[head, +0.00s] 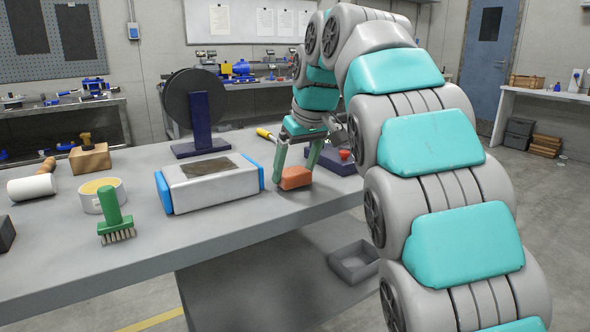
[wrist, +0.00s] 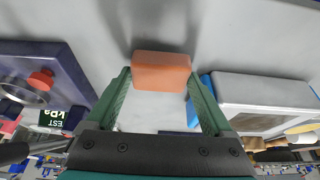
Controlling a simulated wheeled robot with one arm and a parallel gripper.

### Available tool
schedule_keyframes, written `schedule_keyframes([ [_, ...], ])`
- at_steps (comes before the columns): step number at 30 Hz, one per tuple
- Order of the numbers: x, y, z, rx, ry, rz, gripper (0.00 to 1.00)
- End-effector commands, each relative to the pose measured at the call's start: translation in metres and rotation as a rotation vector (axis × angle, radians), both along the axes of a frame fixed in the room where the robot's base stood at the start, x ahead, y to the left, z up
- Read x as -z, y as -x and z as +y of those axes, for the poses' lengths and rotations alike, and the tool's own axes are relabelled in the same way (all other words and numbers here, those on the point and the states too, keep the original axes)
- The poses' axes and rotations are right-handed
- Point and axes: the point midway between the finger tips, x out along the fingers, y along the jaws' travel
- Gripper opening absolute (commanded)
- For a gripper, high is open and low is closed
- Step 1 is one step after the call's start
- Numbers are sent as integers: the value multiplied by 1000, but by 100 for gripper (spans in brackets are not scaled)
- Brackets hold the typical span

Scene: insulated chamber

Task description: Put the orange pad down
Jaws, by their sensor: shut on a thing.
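The orange pad (head: 296,178) is a small block at the table's right part, just right of the grey box with blue ends. My gripper (head: 294,170) is shut on it, one green finger on each side. In the wrist view the orange pad (wrist: 161,71) sits between the tips of my gripper (wrist: 160,80), with the grey tabletop behind it. The pad is on or just above the tabletop; I cannot tell whether it touches.
The grey box with blue ends (head: 208,183) stands left of the pad. A dark blue base with a red knob (head: 345,155) is on the other side. A green brush (head: 113,215), a tape roll (head: 103,195) and a wheel on a stand (head: 195,98) are farther left. The front table edge is close.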

Motion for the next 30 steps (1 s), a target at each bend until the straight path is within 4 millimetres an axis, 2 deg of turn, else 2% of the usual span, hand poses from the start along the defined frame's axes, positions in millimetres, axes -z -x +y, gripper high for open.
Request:
schedule_keyframes([
  [14,8,0,0,1,-1,-1,42],
  [15,7,0,0,1,-1,-1,90],
  [18,7,0,0,1,-1,-1,100],
  [25,7,0,0,1,-1,-1,100],
  [30,0,1,-1,1,-1,-1,100],
])
